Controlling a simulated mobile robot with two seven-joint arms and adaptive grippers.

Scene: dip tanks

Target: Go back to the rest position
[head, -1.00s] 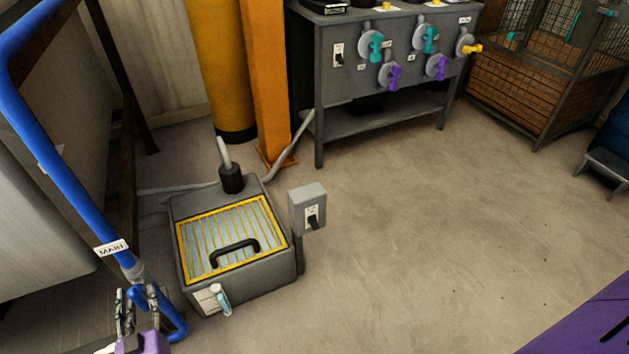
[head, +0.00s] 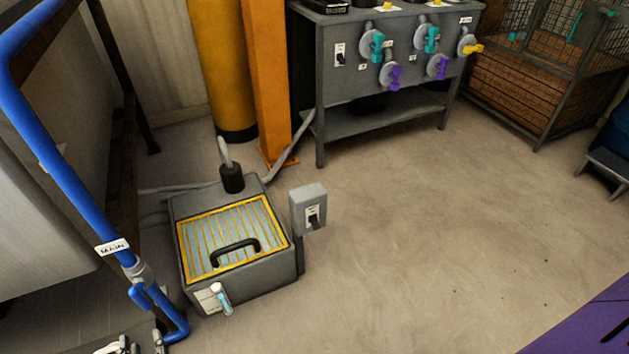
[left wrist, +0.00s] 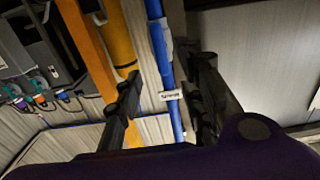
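My left gripper (head: 139,345) shows only at the bottom left edge of the head view, with just its finger parts in sight beside the blue pipe's lower end. In the left wrist view its two dark fingers (left wrist: 163,95) stand well apart with nothing between them, so it is open and empty. The blue pipe (head: 62,172) with a white label stands behind the gap between the fingers in that view (left wrist: 160,50). My right gripper is not in view.
A grey floor tank (head: 240,290) with a yellow-framed grate and black handle stands right of the pipe. A grey switch box (head: 308,198) is beside it. A grey bench (head: 390,100) with coloured valves and a mesh cage (head: 545,85) stand behind. The middle floor is clear.

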